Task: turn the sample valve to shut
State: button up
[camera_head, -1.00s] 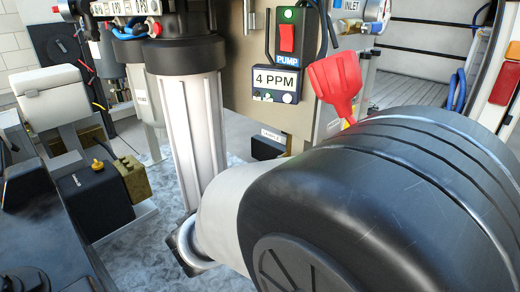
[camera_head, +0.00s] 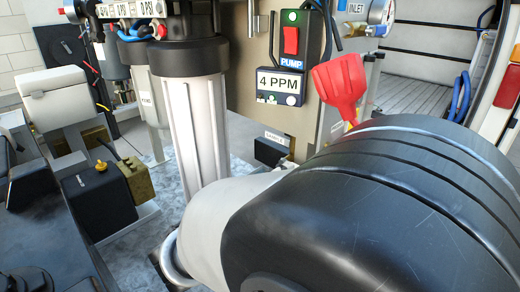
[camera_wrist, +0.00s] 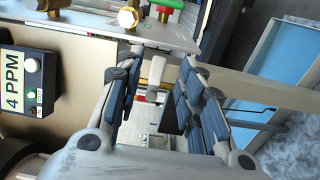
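My gripper (camera_wrist: 158,68) is open in the wrist view, its two dark-padded fingers apart. A small pale, handle-like piece (camera_wrist: 155,76) shows between the fingers; I cannot tell whether it is the sample valve, or whether a finger touches it. A green-handled fitting (camera_wrist: 170,4) and a brass fitting (camera_wrist: 128,17) show at the top of that view. In the head view a small white label (camera_head: 279,137), seemingly reading "sample", is by a black box (camera_head: 271,152) below the panel. The gripper is hidden there behind my arm.
The panel with the 4 PPM display (camera_head: 278,84) and red pump switch (camera_head: 291,40) stands at the back. A red paddle-shaped piece (camera_head: 338,85) is in front of it. A white filter housing (camera_head: 195,125) stands left of my arm. A blue panel (camera_wrist: 275,65) is at right in the wrist view.

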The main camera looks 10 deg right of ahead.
jog(key=v, duration=0.4)
jog(key=shift+a, duration=0.1)
